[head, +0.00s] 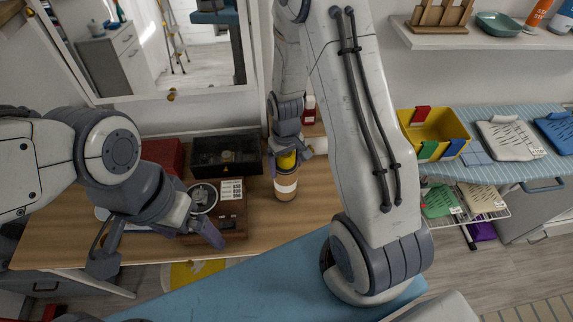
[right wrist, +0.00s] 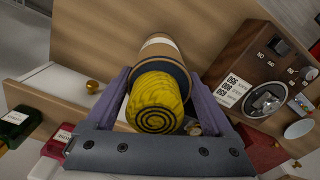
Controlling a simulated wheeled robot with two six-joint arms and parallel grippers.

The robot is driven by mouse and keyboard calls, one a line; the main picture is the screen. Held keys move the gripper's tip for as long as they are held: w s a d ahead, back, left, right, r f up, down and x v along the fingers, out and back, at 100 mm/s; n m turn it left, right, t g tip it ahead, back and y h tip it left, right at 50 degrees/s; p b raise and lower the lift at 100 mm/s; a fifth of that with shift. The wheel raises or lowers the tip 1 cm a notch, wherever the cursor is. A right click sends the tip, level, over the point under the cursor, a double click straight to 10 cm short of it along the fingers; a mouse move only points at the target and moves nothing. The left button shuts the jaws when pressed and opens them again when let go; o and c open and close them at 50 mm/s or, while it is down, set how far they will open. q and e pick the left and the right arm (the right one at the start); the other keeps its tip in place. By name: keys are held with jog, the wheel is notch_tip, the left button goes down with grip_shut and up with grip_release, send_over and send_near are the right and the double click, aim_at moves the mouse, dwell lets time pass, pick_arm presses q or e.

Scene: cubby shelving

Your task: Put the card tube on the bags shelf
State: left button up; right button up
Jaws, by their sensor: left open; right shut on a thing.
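The card tube (head: 286,183) is brown with a pale label band and a yellow top, and stands upright at the wooden desk. In the right wrist view the tube (right wrist: 160,55) shows its yellow spiral end towards me. My right gripper (head: 288,155) is shut on its upper part, with a finger on each side (right wrist: 158,95). I cannot tell whether its base touches the desk. My left gripper (head: 158,248) is open and empty over the desk's front left. I cannot make out a labelled bags shelf; folded bags (head: 440,202) lie on a low rack at right.
A wooden box with dials (head: 232,222) and a black open tray (head: 228,150) stand left of the tube. A yellow bin (head: 450,124) and more folded bags (head: 510,138) sit on the striped board (head: 483,113). A high white shelf (head: 480,40) is at upper right.

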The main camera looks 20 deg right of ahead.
jog(key=shift+f, duration=0.65)
jog(key=shift+f, duration=0.2)
jog(key=o, duration=1.5)
jog(key=shift+r, duration=0.1)
jog(key=shift+r, duration=0.1)
